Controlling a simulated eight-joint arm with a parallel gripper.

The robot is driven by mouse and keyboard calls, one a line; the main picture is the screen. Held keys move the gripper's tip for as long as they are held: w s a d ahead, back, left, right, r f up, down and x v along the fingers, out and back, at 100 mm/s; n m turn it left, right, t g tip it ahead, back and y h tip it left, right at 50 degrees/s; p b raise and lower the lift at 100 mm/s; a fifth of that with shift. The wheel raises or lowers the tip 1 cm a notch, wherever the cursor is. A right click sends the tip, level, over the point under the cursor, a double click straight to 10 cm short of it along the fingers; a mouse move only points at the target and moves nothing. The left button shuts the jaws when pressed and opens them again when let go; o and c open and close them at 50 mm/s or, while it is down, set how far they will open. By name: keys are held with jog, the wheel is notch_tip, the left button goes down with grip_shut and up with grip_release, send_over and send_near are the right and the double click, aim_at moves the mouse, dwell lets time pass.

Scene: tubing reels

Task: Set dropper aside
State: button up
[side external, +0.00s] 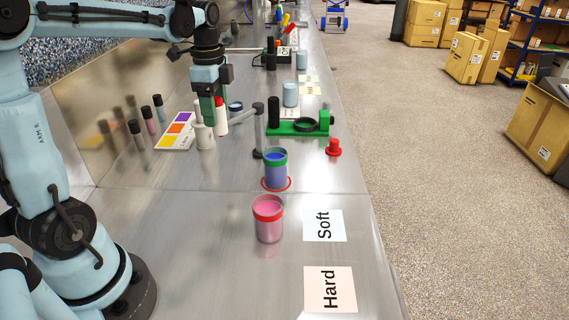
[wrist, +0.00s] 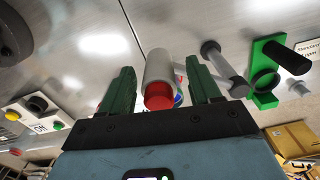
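A white bottle with a red cap, which looks like the dropper (side external: 222,122), stands upright on the bench in the side view. In the wrist view the dropper (wrist: 158,68) lies between the two green fingers, red end toward me. My gripper (side external: 208,122) points down beside it, with a finger partly covering it. In the wrist view my gripper (wrist: 161,80) is open, and a narrow gap shows on each side of the dropper. Whether the fingers touch it cannot be seen from the side.
A colour card (side external: 177,131) and several dark-capped vials are farther left. A grey post (side external: 259,133) and green stand (side external: 297,129) are right. Blue (side external: 275,175) and pink (side external: 268,224) cups stand in front.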

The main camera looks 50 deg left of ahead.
notch_tip(320, 180, up, 12)
jog(key=shift+r, duration=0.1)
dwell(0.7)
jog(key=shift+d, duration=0.1)
jog(key=shift+d+f, duration=0.25)
jog(key=shift+d, duration=0.1)
jog(key=s+d+f+n+t, duration=0.3)
jog(key=d+f+n, duration=0.2)
jog(key=d+f, duration=0.2)
jog(key=s+d+f+n+t, duration=0.3)
jog(key=d+f+n+t, duration=0.1)
jog(key=d+f, duration=0.3)
jog(key=shift+d+f+n, duration=0.3)
jog(key=shift+d+n, duration=0.1)
jog(key=shift+n, duration=0.4)
